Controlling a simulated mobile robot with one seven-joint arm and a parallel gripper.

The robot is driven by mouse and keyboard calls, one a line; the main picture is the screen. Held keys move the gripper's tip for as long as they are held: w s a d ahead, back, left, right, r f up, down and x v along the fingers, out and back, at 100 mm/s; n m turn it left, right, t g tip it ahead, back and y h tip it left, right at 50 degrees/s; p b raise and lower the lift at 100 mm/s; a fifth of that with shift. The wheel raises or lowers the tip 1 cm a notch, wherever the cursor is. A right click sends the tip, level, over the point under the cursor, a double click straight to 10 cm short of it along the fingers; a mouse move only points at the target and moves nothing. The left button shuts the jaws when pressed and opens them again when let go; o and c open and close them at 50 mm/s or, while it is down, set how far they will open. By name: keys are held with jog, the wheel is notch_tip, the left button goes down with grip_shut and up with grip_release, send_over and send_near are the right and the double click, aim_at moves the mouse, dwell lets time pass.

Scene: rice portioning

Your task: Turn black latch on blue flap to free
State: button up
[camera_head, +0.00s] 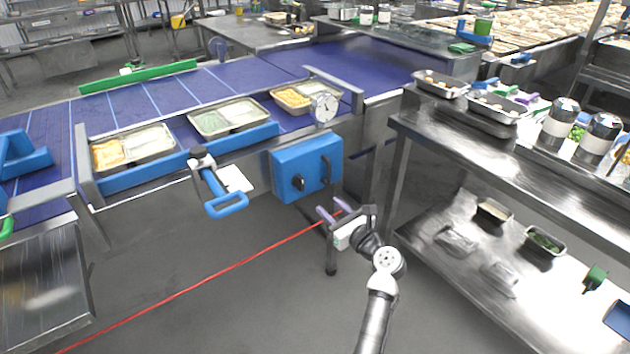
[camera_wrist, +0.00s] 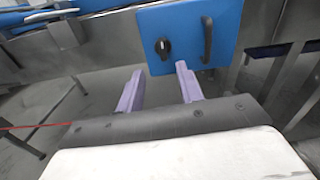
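The blue flap (camera_head: 308,167) is a flat panel on the front side of the conveyor. It shows a black latch (camera_head: 297,183) on its left part and a dark handle on its right. In the wrist view the flap (camera_wrist: 190,22) is ahead, with the black latch (camera_wrist: 162,47) and the upright black handle (camera_wrist: 207,40). My gripper (camera_head: 333,212) is in front of and below the flap, apart from it. Its two purple fingers (camera_wrist: 160,88) are spread with nothing between them. The latch is above the fingers in the wrist view.
A red line (camera_head: 190,288) runs across the floor to near my gripper. A steel table (camera_head: 480,170) with a lower shelf stands right. Trays (camera_head: 230,132) of food are on the conveyor. The floor before the flap is clear.

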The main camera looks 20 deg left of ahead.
aim_at(303, 182)
jog(key=shift+m, duration=0.3)
jog(key=x, duration=0.8)
jog(key=p+x, duration=0.1)
jog(key=x, duration=0.4)
jog(key=shift+w+d+f, duration=0.1)
jog(key=shift+w+f, duration=0.15)
jog(key=shift+f, duration=0.1)
grip_shut()
